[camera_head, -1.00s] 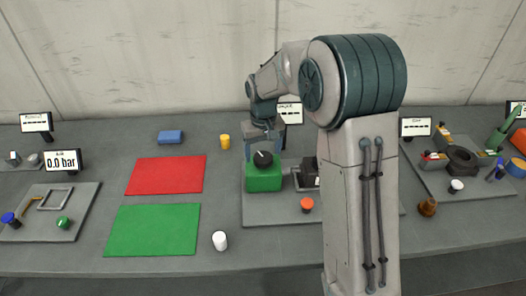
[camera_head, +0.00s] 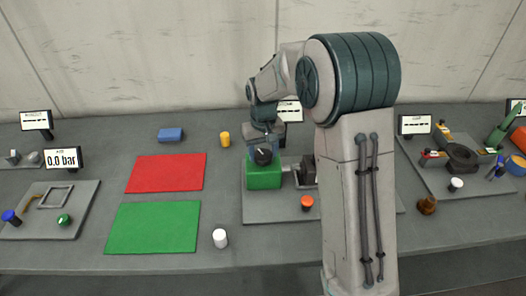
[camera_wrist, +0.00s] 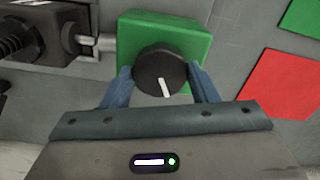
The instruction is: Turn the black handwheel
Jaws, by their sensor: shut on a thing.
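The black handwheel (camera_head: 263,157) is a round knob with a white pointer line, on top of a green block (camera_head: 264,178). In the wrist view the handwheel (camera_wrist: 160,72) sits between the two blue fingers of my gripper (camera_wrist: 161,84), and the green block (camera_wrist: 190,35) is behind it. My gripper (camera_head: 262,150) is shut on the handwheel, one finger on each side. In the wrist view the white line points down and slightly right. The finger pads are partly hidden behind the handwheel.
The block stands on a grey plate (camera_head: 262,214), beside a dark unit (camera_head: 308,168) and an orange-red knob (camera_head: 307,203). A red mat (camera_head: 166,172) and a green mat (camera_head: 152,228) lie to the left. A white cylinder (camera_head: 220,238) and a yellow cylinder (camera_head: 225,139) stand nearby.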

